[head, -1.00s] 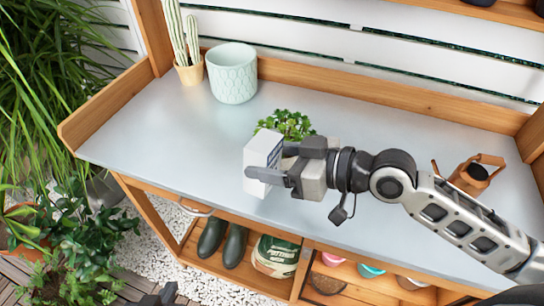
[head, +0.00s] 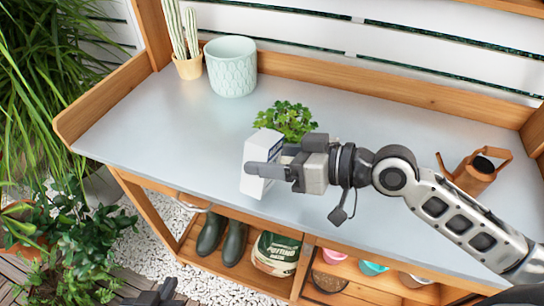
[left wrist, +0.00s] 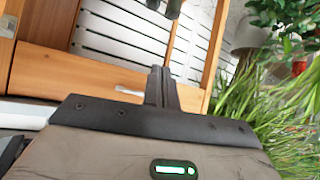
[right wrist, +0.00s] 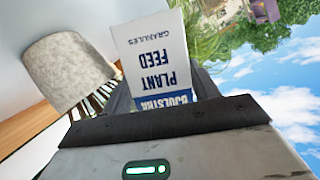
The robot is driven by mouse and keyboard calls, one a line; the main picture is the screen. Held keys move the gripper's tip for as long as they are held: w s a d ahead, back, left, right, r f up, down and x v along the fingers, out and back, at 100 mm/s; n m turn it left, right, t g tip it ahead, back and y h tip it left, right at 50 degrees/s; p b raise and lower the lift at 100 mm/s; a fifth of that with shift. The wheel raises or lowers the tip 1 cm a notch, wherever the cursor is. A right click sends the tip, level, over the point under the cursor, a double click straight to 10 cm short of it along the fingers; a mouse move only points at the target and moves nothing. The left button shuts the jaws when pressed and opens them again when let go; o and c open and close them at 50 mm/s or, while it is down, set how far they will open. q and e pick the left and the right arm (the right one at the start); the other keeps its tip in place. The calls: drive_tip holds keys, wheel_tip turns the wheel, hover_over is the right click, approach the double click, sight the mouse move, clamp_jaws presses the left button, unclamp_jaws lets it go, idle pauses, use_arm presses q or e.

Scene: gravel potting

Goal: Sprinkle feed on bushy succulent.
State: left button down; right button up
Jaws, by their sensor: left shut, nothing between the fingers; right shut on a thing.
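The bushy succulent (head: 287,120) is a low clump of green leaves on the grey worktop. Its pot is mostly hidden behind my right gripper in the head view; a speckled grey pot (right wrist: 68,72) shows at left in the right wrist view. My right gripper (head: 268,171) is shut on the white plant feed box (head: 257,150), held tilted just in front of the succulent. In the right wrist view the box (right wrist: 152,50) shows its lettering upside down. No falling granules are visible. My left gripper (head: 157,294) is shut and empty, low in front of the bench.
A pale green pot (head: 231,68) and a potted cactus (head: 187,45) stand at the back left. A copper watering can (head: 478,170) stands at the right. Boots (head: 222,240) and a bag (head: 276,253) sit on the lower shelf. The left worktop is clear.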

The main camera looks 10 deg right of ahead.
sight(274, 141)
drive_tip(key=shift+r+m+p, duration=0.3)
drive_tip(key=shift+r+m, duration=0.3)
drive_tip(key=shift+m, duration=0.1)
drive_tip(key=shift+r+m+g+y+p, duration=0.3)
drive_tip(key=shift+r+m+y+p, duration=0.1)
drive_tip(key=shift+m+y, duration=0.25)
drive_tip(key=shift+r+m+y+p, duration=0.25)
drive_tip(key=shift+r+m+p, duration=0.3)
drive_tip(key=shift+m, duration=0.5)
drive_tip(key=shift+w+d+r+m+g, duration=0.1)
drive_tip(key=shift+w+r+m+g, duration=0.15)
drive_tip(key=shift+m, duration=0.25)
use_arm(q)
drive_tip(key=shift+a+r, duration=0.25)
drive_tip(key=shift+r, duration=0.15)
use_arm(e)
drive_tip(key=shift+w+d+r+m+y, duration=0.15)
drive_tip(key=shift+r+m+y, duration=0.2)
drive_tip(key=shift+m+y, duration=0.25)
use_arm(q)
drive_tip(key=shift+s, duration=0.1)
drive_tip(key=shift+r, duration=0.1)
